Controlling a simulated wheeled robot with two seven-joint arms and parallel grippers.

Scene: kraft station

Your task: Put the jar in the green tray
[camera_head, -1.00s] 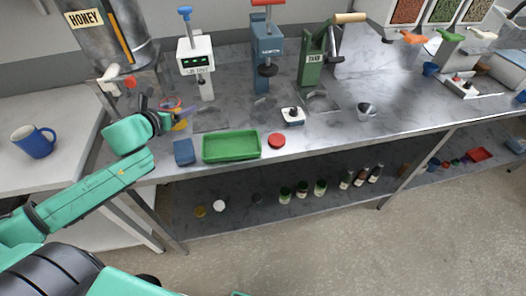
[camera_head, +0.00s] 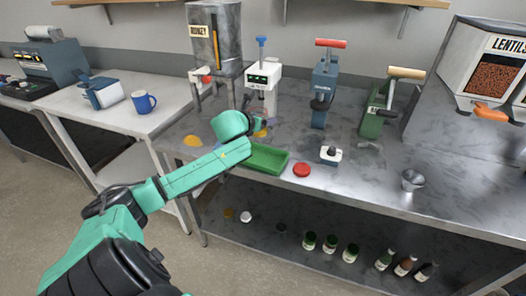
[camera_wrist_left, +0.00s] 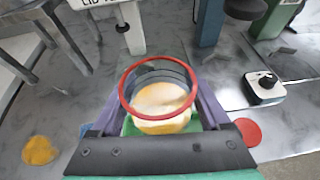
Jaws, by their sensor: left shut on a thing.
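The jar (camera_wrist_left: 158,92) is a clear glass with a red rim and cream-yellow contents; it stands upright between my left fingers in the left wrist view. My left gripper (camera_head: 262,121) is shut on it. In the head view, only a bit of the jar (camera_head: 261,133) shows past the gripper. The green tray (camera_head: 268,160) lies on the steel counter, its left part hidden by my left arm. In the wrist view, the green tray (camera_wrist_left: 131,128) shows below the jar; I cannot tell how high the jar is above it. My right gripper is not in view.
A red lid (camera_head: 302,170) and a white device (camera_head: 331,154) with a black knob lie right of the tray. A yellow patch (camera_head: 192,141) is on the counter at the left. The label press (camera_head: 263,82) and blue press (camera_head: 323,92) stand behind. A metal cup (camera_head: 412,180) stands further right.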

